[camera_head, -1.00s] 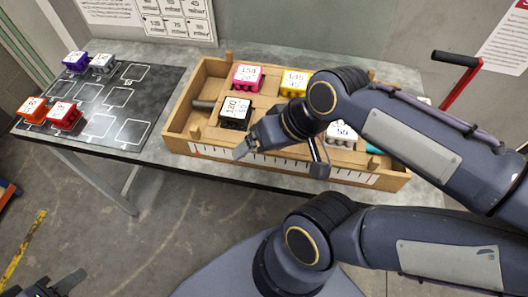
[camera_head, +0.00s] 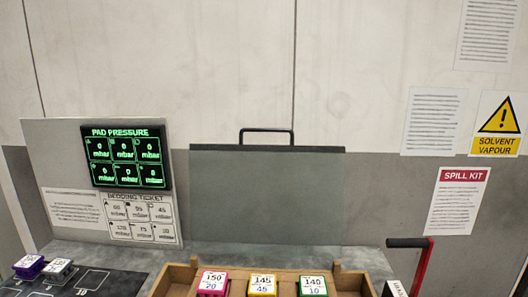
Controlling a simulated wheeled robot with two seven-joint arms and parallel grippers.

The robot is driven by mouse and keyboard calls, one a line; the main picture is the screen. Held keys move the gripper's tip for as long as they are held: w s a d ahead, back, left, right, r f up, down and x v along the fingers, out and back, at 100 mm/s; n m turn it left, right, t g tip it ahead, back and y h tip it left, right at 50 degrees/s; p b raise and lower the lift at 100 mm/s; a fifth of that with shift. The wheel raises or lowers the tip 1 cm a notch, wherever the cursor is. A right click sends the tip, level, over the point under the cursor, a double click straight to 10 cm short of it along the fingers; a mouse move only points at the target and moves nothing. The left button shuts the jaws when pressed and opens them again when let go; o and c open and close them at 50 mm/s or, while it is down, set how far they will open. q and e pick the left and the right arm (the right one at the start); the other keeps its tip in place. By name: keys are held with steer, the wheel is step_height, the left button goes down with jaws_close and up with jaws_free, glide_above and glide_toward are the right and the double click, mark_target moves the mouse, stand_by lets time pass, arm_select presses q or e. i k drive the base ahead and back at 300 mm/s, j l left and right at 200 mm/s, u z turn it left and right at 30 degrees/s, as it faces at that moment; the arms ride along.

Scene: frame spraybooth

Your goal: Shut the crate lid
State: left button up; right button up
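The wooden crate (camera_head: 179,276) shows only its back part at the bottom edge of the head view; its front is out of frame. Neither of my grippers is in view.
A red lever with a black grip (camera_head: 408,243) rises right of the crate. A pad pressure display (camera_head: 127,157) stands at the left, reading zeros. Purple (camera_head: 30,265) and grey (camera_head: 57,269) blocks sit on the black mat (camera_head: 92,281). Grey tabletop lies bare between mat and crate.

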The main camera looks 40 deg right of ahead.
mark_target(289, 148)
steer(key=z, duration=1.55)
